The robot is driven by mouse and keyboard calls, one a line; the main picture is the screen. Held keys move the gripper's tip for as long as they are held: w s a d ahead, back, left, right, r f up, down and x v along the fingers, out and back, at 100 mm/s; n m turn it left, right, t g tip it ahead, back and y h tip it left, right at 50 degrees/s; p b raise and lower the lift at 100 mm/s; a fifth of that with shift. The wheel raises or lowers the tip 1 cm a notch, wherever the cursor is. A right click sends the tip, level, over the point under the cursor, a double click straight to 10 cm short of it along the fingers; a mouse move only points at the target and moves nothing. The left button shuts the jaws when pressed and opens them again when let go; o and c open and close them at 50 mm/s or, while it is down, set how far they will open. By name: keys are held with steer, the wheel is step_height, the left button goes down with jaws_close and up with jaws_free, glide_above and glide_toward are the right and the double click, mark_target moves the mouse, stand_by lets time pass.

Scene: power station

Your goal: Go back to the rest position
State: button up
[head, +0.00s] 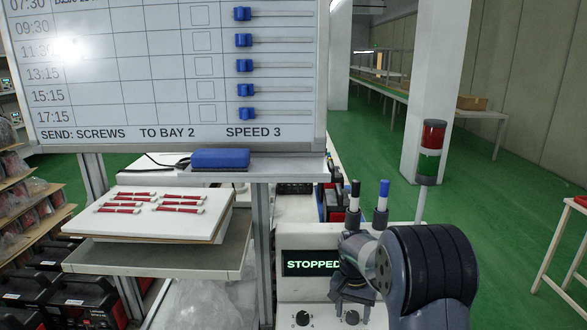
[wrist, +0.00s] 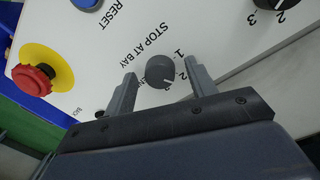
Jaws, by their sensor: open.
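My gripper (wrist: 163,76) is open in the wrist view, its two fingers apart on either side of a dark round knob (wrist: 158,68). Gaps show between the knob and both fingers. The knob is labelled STOP AT BAY with numbers around it; I cannot tell for sure where it points. In the head view my gripper (head: 352,290) is low at the right, in front of the control panel (head: 328,317), and covers part of it. The panel's display (head: 308,264) reads STOPPED.
A red emergency stop (wrist: 35,79) and a blue RESET button (wrist: 86,3) lie beside the knob. A whiteboard (head: 130,60) reads SEND: SCREWS TO BAY 2 SPEED 3. Two markers (head: 382,193) stand behind my arm. A signal light (head: 431,150) rises at the right.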

stand_by(0.4)
step_height(320, 180, up, 11)
step_height(320, 180, down, 11)
steer(key=shift+r, duration=0.15)
steer(key=shift+f, duration=0.2)
steer(key=n, duration=0.5)
steer(key=shift+n, duration=0.3)
steer(key=n+p, duration=0.1)
steer(key=n, duration=0.4)
steer(key=shift+r+t, duration=0.1)
steer(key=shift+t, duration=0.2)
steer(key=shift+r+n, duration=0.15)
steer(key=shift+n, duration=0.35)
step_height(320, 180, up, 10)
steer(key=shift+s+a+r+b, duration=0.2)
steer(key=shift+s+b, duration=0.05)
steer(key=shift+b, duration=0.2)
